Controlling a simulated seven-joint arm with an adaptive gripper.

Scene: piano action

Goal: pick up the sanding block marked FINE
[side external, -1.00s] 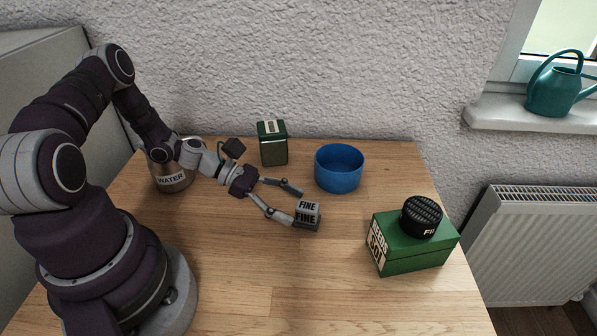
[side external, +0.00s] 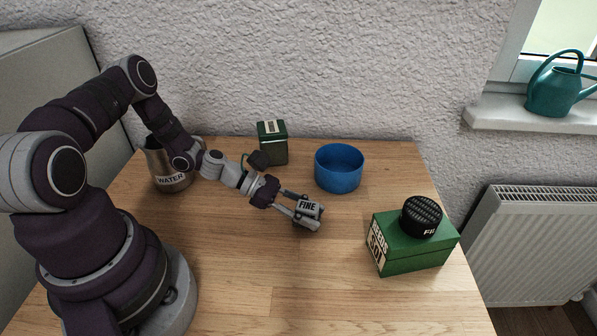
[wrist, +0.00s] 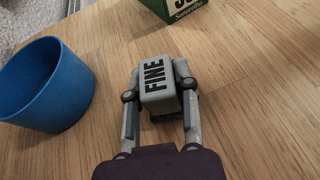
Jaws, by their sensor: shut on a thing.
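The grey sanding block marked FINE (side external: 309,207) is near the middle of the wooden table in the side external view. In the wrist view the block (wrist: 156,82) sits between the two fingers, with its FINE label facing the camera. My gripper (side external: 308,213) is shut on the block, one finger along each side; the gripper also shows in the wrist view (wrist: 159,98). The near finger hides the block's lower part in the side external view. I cannot tell whether the block touches the table.
A blue bowl (side external: 339,169) stands behind the block. A green seed box (side external: 415,250) with a round black-topped thing (side external: 421,214) on it is at right. A green tin (side external: 273,142) and a metal WATER pot (side external: 172,166) stand at the back. The table's front middle is clear.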

